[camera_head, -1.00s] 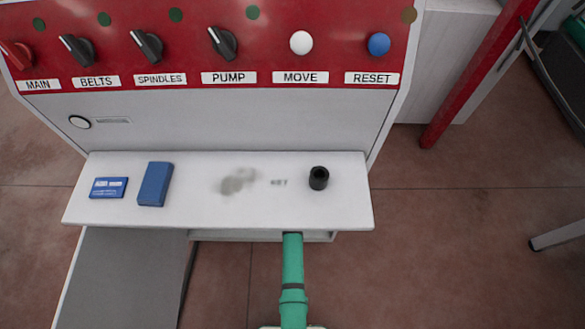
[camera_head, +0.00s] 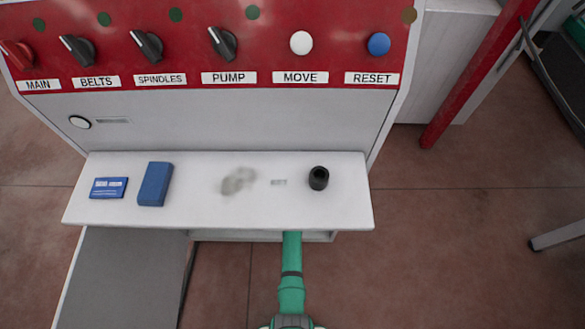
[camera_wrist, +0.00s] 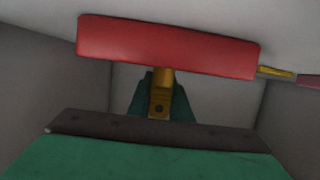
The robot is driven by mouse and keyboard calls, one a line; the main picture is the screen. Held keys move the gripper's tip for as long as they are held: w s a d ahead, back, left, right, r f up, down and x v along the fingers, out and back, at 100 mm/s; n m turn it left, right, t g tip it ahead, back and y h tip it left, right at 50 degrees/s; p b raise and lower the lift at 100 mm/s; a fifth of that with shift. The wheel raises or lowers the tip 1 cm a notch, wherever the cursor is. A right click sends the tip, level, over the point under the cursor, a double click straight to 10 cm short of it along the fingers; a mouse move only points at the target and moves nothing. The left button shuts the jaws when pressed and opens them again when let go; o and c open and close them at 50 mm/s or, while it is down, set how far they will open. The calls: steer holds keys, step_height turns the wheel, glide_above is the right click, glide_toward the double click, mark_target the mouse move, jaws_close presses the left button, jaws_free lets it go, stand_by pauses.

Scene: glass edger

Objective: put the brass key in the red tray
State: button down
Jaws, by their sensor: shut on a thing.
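In the wrist view a small brass piece with a dark hole (camera_wrist: 161,92), which looks like the brass key, sits between the green jaws of my gripper (camera_wrist: 160,112). My gripper is shut on it. A broad red block (camera_wrist: 165,47) lies just beyond the brass piece, close against it. I cannot tell whether this block is the red tray. In the head view my green arm reaches under the front edge of the white shelf (camera_head: 215,215), which hides my gripper and the brass piece. No red tray is clear in the head view.
On the shelf lie a blue card (camera_head: 108,188), a blue block (camera_head: 154,184) and a black cup-like piece (camera_head: 318,178). The red panel (camera_head: 330,15) with knobs rises behind. In the wrist view grey walls stand close on both sides, and a thin yellow piece (camera_wrist: 275,72) lies at right.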

steer(key=c, duration=1.6)
jaws_free()
steer(key=shift+f, duration=0.1)
